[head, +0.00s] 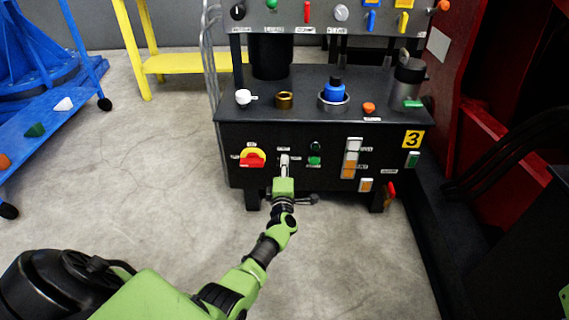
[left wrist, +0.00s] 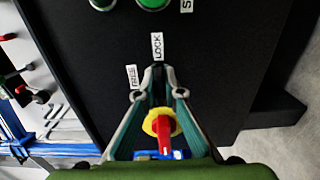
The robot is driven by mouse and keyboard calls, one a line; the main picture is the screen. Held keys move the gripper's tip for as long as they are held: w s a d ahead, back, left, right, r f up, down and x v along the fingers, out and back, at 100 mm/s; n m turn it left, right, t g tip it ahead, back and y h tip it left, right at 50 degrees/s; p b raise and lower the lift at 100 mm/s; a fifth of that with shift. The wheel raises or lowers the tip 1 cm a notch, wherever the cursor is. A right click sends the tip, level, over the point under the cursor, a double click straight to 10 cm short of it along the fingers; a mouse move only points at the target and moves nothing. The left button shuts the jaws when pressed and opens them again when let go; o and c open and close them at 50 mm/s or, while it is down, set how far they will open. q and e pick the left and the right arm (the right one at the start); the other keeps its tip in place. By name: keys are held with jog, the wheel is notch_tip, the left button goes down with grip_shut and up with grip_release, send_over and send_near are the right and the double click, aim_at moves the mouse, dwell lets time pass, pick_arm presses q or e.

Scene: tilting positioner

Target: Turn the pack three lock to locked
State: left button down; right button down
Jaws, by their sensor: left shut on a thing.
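The black pack (head: 330,150) with a yellow 3 sign (head: 413,140) stands ahead. My left gripper (head: 284,167) reaches its front panel, right of a red and yellow switch (head: 252,158). In the left wrist view my left gripper (left wrist: 158,74) is shut, its fingertips together on a small dark lock knob (left wrist: 158,84), mostly hidden by the fingers. A LOCK label (left wrist: 157,46) lies just beyond the tips and a FREE label (left wrist: 132,76) to their left. Which label the knob points to cannot be told. The red and yellow switch (left wrist: 163,128) shows between the finger links. My right gripper is not in view.
Green buttons (head: 314,160) and a column of white and orange buttons (head: 350,158) are to the right on the panel. A blue-topped knob (head: 333,90) and other parts stand on top. A blue cart (head: 60,110) is at left; the floor in front is clear.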

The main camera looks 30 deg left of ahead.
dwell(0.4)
pick_arm(q)
jog(key=c, duration=2.1)
grip_release()
jog(key=shift+c, duration=0.2)
jog(key=v, duration=1.2)
